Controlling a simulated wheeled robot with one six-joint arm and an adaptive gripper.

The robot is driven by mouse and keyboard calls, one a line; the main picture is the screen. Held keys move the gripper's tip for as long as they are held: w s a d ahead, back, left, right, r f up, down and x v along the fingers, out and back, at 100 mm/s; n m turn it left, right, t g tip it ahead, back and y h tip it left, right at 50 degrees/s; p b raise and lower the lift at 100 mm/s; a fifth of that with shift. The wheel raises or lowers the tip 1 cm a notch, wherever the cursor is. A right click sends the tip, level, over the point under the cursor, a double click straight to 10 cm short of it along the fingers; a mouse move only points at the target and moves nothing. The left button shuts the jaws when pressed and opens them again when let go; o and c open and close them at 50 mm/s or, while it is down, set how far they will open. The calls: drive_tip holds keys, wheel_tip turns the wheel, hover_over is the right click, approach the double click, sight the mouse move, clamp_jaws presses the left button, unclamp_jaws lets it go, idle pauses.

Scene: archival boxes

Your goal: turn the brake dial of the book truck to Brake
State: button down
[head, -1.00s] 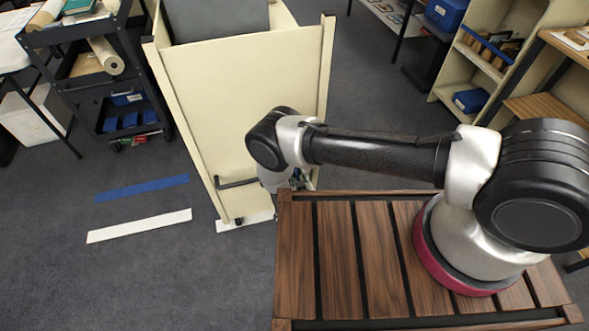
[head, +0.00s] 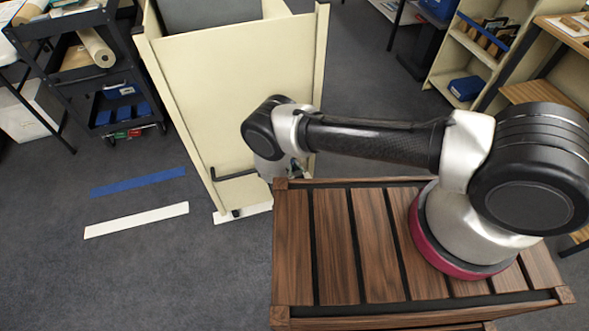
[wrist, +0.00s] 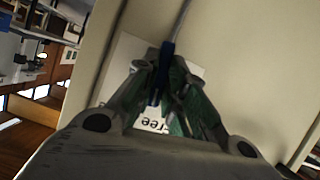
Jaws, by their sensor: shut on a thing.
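The book truck (head: 235,100) is a tall cream cart with a flat end panel facing me in the head view. In the wrist view the panel bears a white label (wrist: 122,62) with the upside-down text "Free". A narrow blue bar, which looks like the handle of the brake dial (wrist: 167,50), stands in front of this label. My gripper (wrist: 165,75) is shut on it, one finger on each side. The rest of the dial and much of the label are hidden by the fingers. In the head view my wrist hides most of the gripper, low at the panel's right side.
A dark bar (head: 234,175) sticks out low on the truck's panel. A white strip (head: 136,220) and a blue strip (head: 138,182) lie on the open floor at left. A black cart (head: 100,75) stands at the back left, and a cream shelf (head: 470,60) at right.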

drive_tip(key=shift+w+d+f+m+g+y, duration=0.15)
drive_tip(key=shift+d+m+y, duration=0.1)
drive_tip(key=shift+m+y, duration=1)
drive_tip(key=shift+d+r+m+g+y, duration=0.2)
drive_tip(key=shift+m+y, duration=0.55)
drive_tip(key=shift+m, duration=0.9)
drive_tip(key=c, duration=1.5)
unclamp_jaws()
wheel_tip(320, 180, up, 10)
drive_tip(key=shift+f, duration=0.15)
